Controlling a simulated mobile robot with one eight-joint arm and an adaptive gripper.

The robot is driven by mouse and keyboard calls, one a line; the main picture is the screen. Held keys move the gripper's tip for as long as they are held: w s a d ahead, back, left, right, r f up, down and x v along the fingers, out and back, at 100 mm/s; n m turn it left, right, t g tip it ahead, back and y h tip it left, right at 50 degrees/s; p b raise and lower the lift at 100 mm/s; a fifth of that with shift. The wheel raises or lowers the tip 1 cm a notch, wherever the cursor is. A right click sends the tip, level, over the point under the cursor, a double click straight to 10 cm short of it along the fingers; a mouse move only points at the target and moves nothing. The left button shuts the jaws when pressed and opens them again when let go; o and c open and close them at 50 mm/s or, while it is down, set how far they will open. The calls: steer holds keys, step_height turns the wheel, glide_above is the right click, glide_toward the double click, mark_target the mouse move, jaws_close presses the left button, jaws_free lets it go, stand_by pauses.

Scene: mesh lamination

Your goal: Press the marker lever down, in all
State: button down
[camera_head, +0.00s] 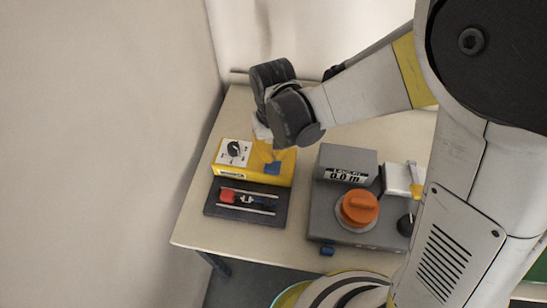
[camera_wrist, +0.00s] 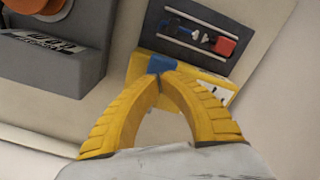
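A yellow box (camera_head: 228,173) with a dial on a white plate stands at the left of the table. A blue piece (camera_head: 273,168) shows at its right front; I cannot tell for sure that it is the marker lever. My gripper (camera_head: 272,158) points down over the box at the blue piece. In the wrist view the yellow fingers (camera_wrist: 160,78) meet at their tips, right at the edge of the blue piece (camera_wrist: 162,64). They look shut with nothing clearly between them. Whether the tips touch the blue piece is unclear. The fingers hide part of the box.
A dark tray (camera_head: 212,204) with rails, a red block (camera_head: 227,195) and a blue part lies in front of the box. A grey metering unit (camera_head: 325,195) with an orange knob (camera_head: 360,207) stands to the right. A wall borders the table's left.

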mark_target(272, 166)
stand_by(0.3)
steer(key=shift+f+b, duration=1.45)
steer(key=shift+f, duration=0.1)
steer(key=shift+f, duration=0.25)
steer(key=shift+s+f+b, duration=0.2)
steer(key=shift+f+b, duration=0.8)
steer(key=shift+b, duration=0.05)
steer(key=shift+s+f+b, duration=0.2)
steer(key=shift+f+b, duration=0.75)
steer(key=shift+b, duration=0.05)
steer(key=shift+r, duration=0.15)
